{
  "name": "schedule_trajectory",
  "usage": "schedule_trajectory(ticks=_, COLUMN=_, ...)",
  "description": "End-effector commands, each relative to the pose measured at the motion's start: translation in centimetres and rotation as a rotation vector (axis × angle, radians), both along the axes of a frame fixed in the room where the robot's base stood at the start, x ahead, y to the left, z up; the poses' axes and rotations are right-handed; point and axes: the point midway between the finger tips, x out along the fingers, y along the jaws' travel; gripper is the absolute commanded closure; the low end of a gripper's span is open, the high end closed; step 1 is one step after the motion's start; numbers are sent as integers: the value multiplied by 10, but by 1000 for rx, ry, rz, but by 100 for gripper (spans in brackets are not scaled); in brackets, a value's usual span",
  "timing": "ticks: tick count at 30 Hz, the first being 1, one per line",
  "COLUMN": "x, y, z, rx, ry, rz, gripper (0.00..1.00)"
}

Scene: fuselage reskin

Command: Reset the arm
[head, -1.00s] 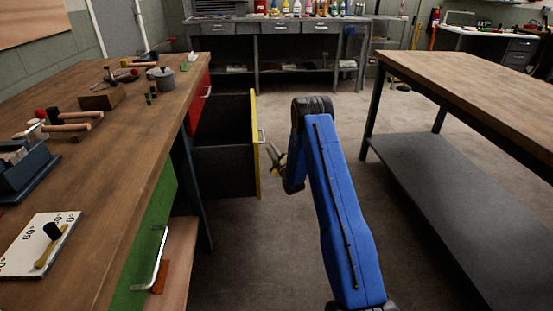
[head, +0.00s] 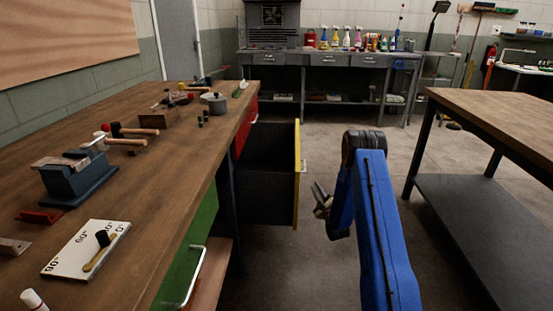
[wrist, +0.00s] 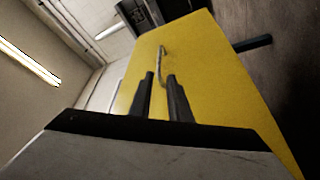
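My blue arm (head: 378,230) reaches forward from the lower right in the head view, bent at its dark joint. My gripper (head: 321,199) is to the right of the open drawer's yellow front (head: 297,175), close to it but apart. In the wrist view, the two dark fingers (wrist: 160,95) stand apart with a narrow gap and hold nothing. They point toward the yellow front (wrist: 215,75) and its metal handle (wrist: 162,62), which shows beyond the tips and between them. The drawer is pulled out from the left workbench, and its dark side faces me.
The wooden workbench (head: 150,185) on the left carries hammers, a vise (head: 78,178) and a white angle board (head: 85,250). A green drawer (head: 190,250) is below it. Another table (head: 500,115) stands at the right. Open floor (head: 275,255) lies between. Spray bottles stand on the back bench.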

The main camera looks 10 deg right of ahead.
Motion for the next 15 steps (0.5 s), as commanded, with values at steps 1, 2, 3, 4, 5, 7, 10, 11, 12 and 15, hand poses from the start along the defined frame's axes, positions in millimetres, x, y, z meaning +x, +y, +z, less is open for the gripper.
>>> schedule_trajectory(ticks=1, x=0, y=0, z=1, rx=0, ry=1, rz=0, gripper=83)
schedule_trajectory(ticks=2, x=1, y=0, z=3, rx=1, ry=4, rz=0, gripper=83)
schedule_trajectory(ticks=3, x=2, y=1, z=6, rx=3, ry=7, rz=0, gripper=83)
schedule_trajectory(ticks=4, x=2, y=2, z=10, rx=5, ry=12, rz=0, gripper=83)
schedule_trajectory(ticks=5, x=3, y=3, z=14, rx=8, ry=20, rz=1, gripper=83)
schedule_trajectory(ticks=7, x=6, y=5, z=28, rx=19, ry=42, rz=1, gripper=83)
schedule_trajectory(ticks=10, x=10, y=10, z=53, rx=40, ry=86, rz=-2, gripper=83)
schedule_trajectory(ticks=11, x=10, y=12, z=61, rx=48, ry=101, rz=-2, gripper=83)
schedule_trajectory(ticks=12, x=11, y=15, z=71, rx=57, ry=121, rz=-4, gripper=83)
schedule_trajectory(ticks=15, x=9, y=20, z=96, rx=84, ry=171, rz=-9, gripper=83)
